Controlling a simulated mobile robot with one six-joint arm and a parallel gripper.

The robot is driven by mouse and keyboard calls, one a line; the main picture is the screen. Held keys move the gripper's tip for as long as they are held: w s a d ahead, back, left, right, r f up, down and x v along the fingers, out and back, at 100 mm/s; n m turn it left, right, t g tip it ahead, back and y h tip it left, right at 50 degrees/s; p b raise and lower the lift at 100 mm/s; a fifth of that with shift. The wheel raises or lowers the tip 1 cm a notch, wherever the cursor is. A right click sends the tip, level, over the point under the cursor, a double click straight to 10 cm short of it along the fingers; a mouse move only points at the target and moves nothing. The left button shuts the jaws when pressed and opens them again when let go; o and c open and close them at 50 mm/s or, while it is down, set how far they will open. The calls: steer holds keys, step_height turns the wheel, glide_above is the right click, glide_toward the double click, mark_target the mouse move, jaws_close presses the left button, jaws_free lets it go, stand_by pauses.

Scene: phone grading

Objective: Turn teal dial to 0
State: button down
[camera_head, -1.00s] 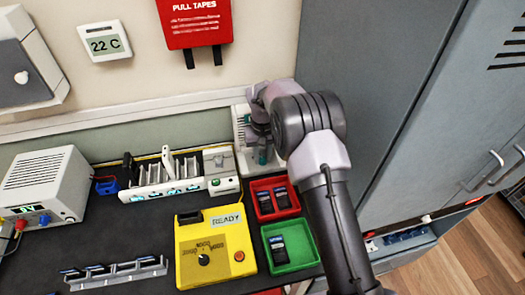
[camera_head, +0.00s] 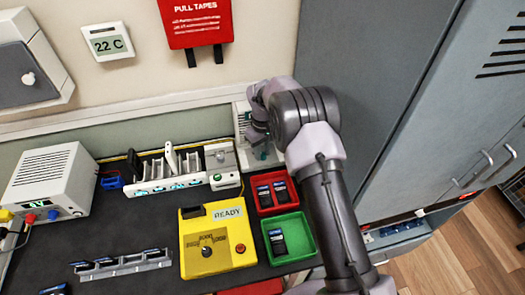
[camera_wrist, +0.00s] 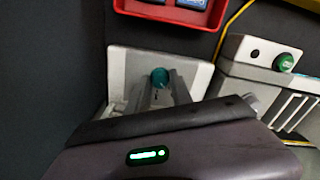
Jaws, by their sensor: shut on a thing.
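The teal dial (camera_wrist: 160,77) shows in the wrist view between my fingertips, on a pale panel (camera_wrist: 122,62). My gripper (camera_wrist: 160,88) is shut on the dial, with one finger on each side. The dial's markings are too small or hidden to read. In the head view the pale unit (camera_head: 241,115) with the dial stands at the back right of the bench, mostly hidden behind my arm.
A red tray (camera_head: 259,204) and a green tray (camera_head: 306,226) holding phones lie in front. A yellow box (camera_head: 190,262) labelled READY stands left of them. A white rack (camera_head: 140,190) is at the back. Grey cabinets (camera_head: 375,90) stand close on the right.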

mark_target(263, 154)
steer(key=c, duration=1.1)
jaws_free()
steer(key=shift+c, duration=0.2)
steer(key=shift+r, duration=0.1)
step_height(263, 154, up, 17)
steer(key=p, duration=0.5)
steer(key=shift+r, duration=0.1)
